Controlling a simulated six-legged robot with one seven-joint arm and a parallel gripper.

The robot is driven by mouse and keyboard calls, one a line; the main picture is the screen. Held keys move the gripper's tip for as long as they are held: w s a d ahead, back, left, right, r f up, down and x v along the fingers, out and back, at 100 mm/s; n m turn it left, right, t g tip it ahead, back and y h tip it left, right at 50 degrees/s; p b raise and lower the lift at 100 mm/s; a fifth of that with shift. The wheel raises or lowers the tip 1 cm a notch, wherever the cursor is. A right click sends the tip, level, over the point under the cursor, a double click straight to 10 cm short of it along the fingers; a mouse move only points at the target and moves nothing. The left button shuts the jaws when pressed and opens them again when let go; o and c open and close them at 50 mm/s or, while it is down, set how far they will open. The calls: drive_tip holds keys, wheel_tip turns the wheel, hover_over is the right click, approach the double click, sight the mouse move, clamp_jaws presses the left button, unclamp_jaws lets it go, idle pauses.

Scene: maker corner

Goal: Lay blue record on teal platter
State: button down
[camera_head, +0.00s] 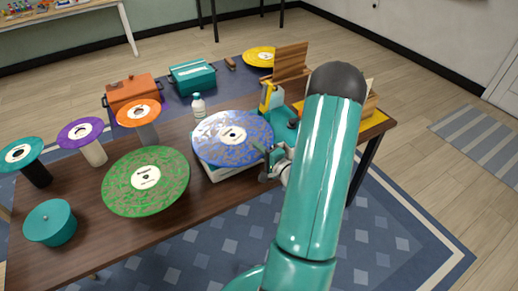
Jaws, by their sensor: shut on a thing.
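The blue record (213,146) is a large speckled disc with a white label, at the middle of the table. My gripper (268,160) is at its right edge, shut on the rim. The record is over a white block-like thing (222,172), mostly hidden by it; I cannot tell whether they touch. A teal round drum (51,225) with a small pin on its flat top stands at the table's front left, with nothing on it, and looks like the teal platter. My arm hides part of the table's right side.
A green record (147,182) lies flat between drum and blue record. Teal (20,154), purple (80,132) and orange (138,113) discs sit on posts behind. A white bottle (198,105), orange box (133,92), teal box (192,76) and yellow record (260,57) are farther back.

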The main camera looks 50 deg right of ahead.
drive_tip(key=shift+f, duration=0.6)
idle(0.3)
drive_tip(key=c, duration=1.9)
unclamp_jaws()
drive_tip(key=shift+s, duration=0.15)
drive_tip(key=shift+s+a, duration=0.2)
drive_tip(key=shift+s, duration=1.6)
drive_tip(key=shift+s+a, duration=0.2)
drive_tip(key=shift+s, duration=1.55)
drive_tip(key=shift+s+a, duration=0.2)
drive_tip(key=shift+s, duration=1.6)
